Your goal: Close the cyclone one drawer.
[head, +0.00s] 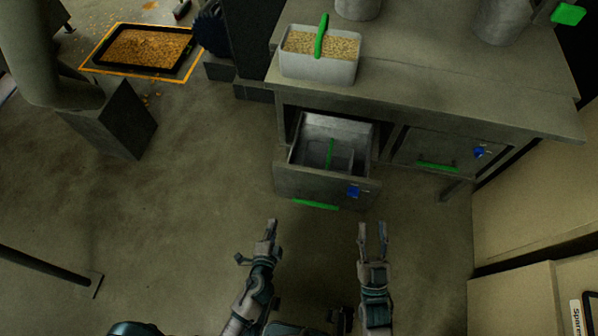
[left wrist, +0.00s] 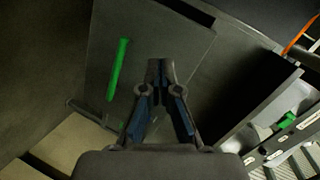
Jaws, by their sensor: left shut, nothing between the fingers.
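The open drawer (head: 300,180) is pulled out from under the grey bench, left of a second drawer that is shut. Its front has a green handle (head: 316,205) and a blue tag (head: 354,191) too small to read. My left gripper (head: 272,226) is shut and empty, in front of the drawer's left side and apart from it in the head view. In the left wrist view its fingertips (left wrist: 160,68) lie over a grey panel with a green handle (left wrist: 117,68); contact cannot be told. My right gripper (head: 372,230) is open and empty, in front of the drawer's right side.
A green-handled bin of grain (head: 305,68) stands on the bench (head: 420,85). The shut drawer (head: 415,152) is at right. A pale cabinet (head: 515,305) stands at lower right. A tray of grain (head: 98,69) lies on the far-left floor. The floor at left is mostly clear.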

